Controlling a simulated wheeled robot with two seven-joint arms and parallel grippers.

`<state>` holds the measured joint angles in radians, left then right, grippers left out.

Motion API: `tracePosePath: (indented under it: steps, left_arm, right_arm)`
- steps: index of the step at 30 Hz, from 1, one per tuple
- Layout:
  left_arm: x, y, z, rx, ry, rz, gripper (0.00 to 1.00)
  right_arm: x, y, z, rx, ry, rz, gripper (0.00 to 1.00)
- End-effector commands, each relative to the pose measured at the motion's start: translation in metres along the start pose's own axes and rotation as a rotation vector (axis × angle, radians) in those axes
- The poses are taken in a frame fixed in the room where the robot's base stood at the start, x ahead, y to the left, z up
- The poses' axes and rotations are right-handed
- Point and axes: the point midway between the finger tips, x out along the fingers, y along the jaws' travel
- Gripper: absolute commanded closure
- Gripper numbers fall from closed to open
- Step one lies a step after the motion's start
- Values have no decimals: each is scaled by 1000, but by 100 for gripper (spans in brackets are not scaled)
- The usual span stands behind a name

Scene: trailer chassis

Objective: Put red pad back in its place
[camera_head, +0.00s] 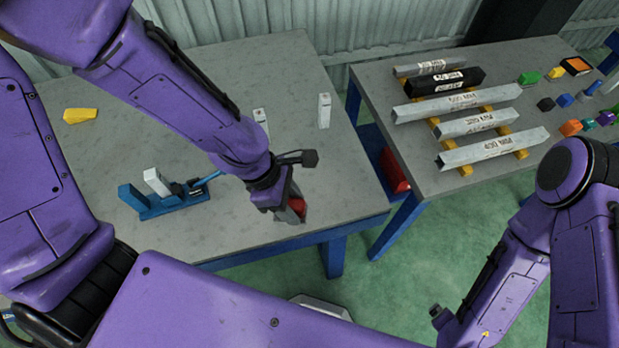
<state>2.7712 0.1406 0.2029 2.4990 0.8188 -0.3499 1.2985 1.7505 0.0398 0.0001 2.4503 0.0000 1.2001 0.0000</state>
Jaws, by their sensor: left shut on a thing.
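The red pad (298,207) is in the jaws of my left gripper (291,210), which is shut on it. The gripper covers much of the pad. It hangs over the front edge of the left grey table (340,190), pointing down; I cannot tell its height above the top. Which spot is the pad's place cannot be told from this view.
A blue fixture (165,203) with a white block, a yellow piece (80,115) and two small white posts (324,110) stand on the left table. The right table (420,178) bears several labelled metal bars (490,148) and small coloured pieces. A red box (395,172) sits low between the tables.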

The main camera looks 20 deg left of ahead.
Motion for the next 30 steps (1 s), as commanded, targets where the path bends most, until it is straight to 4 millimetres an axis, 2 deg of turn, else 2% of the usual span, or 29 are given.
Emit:
tracePosePath:
  steps: [4,5,6,11,13,18,24,30]
  left_arm:
    - [20,21,-6,-8,1,14,100]
    - [21,26,-5,-9,2,12,100]
    - [18,36,-2,-13,1,6,100]
    - [33,77,0,-10,1,4,100]
    - [43,95,-2,-10,1,4,100]
    - [77,124,-11,-10,1,3,100]
    - [97,143,-16,-8,1,3,100]
    - [120,144,-26,-10,0,5,100]
  right_arm:
    - [36,-3,15,0,0,0,0]
    - [38,-3,16,0,-1,0,0]
    - [29,-2,12,0,-1,1,0]
    - [24,-2,10,0,0,0,0]
    - [24,-2,10,0,0,0,0]
    - [24,-2,10,0,0,0,0]
    - [21,-2,9,0,0,0,0]
    - [16,-1,7,0,0,0,0]
